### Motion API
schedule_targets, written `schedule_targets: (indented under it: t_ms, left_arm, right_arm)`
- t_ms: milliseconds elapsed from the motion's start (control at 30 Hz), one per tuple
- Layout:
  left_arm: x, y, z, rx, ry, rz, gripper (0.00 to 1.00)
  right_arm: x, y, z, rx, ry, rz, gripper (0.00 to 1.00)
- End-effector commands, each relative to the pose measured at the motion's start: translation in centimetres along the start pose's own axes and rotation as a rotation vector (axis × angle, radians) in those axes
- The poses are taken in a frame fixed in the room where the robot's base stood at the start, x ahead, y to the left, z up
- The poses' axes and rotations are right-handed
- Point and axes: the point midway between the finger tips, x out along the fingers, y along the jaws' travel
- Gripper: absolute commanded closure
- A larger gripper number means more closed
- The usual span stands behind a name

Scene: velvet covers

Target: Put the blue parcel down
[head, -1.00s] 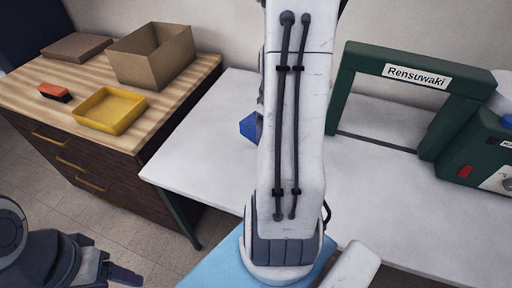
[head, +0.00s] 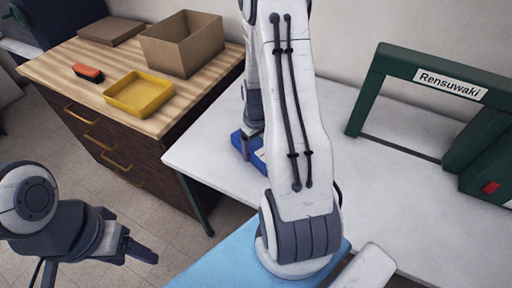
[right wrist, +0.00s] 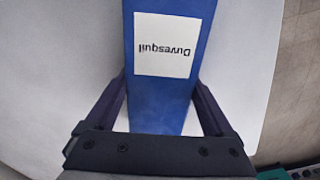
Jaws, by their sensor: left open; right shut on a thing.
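The blue parcel (head: 241,146) shows low over the left part of the white table, partly hidden behind my right arm. In the right wrist view the parcel (right wrist: 160,107) runs lengthwise between the fingers, with a white label reading "Duvesquil" upside down. My right gripper (head: 247,143) is shut on it; its fingers lie along both sides in the wrist view (right wrist: 160,84). I cannot tell whether the parcel's underside touches the table. My left gripper (head: 143,252) is open and empty, over the floor at the lower left.
The white table (head: 205,150) has bare room right of my arm. A green frame (head: 430,62) labelled "Rensuwaki" stands at the right. On the wooden cabinet (head: 60,62) are a yellow tray (head: 139,108), a cardboard box (head: 190,58), a brown flat piece (head: 111,31) and an orange brush (head: 88,72).

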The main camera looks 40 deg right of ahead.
Motion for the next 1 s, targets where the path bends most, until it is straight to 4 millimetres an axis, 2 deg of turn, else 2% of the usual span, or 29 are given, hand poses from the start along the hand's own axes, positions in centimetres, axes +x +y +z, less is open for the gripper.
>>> schedule_targets:
  t_ms: [333, 367, 400, 633, 767, 867, 1000]
  left_arm:
    - [0.3, 0.0, 0.0, 0.0, 0.0, 0.0, 0.38]
    - [0.3, 0.0, 0.0, 0.0, 0.0, 0.0, 0.38]
    - [0.2, 0.0, 0.0, 0.0, 0.0, 0.0, 0.38]
    - [0.1, 0.0, 0.0, 0.0, 0.0, 0.0, 0.38]
    - [0.0, 0.0, 0.0, 0.0, 0.0, 0.0, 0.38]
    - [0.0, 0.0, 0.0, 0.0, 0.0, 0.0, 0.38]
    - [0.1, 0.0, 0.0, 0.0, 0.0, 0.0, 0.38]
  right_arm:
    - [0.4, 0.1, 0.0, 0.0, 0.001, 0.001, 0.95]
    - [0.4, 0.0, 0.0, 0.0, 0.001, 0.0, 0.09]
    - [0.3, 0.0, 0.0, 0.0, 0.001, 0.0, 0.0]
    - [0.2, 0.0, 0.0, 0.0, 0.001, 0.0, 0.0]
    - [-0.7, 0.1, -0.1, 0.0, 0.003, 0.002, 0.0]
    - [-2.3, 0.1, -0.1, 0.0, 0.005, 0.003, 0.0]
    - [-5.4, 0.1, -0.1, 0.0, 0.007, 0.004, 0.0]
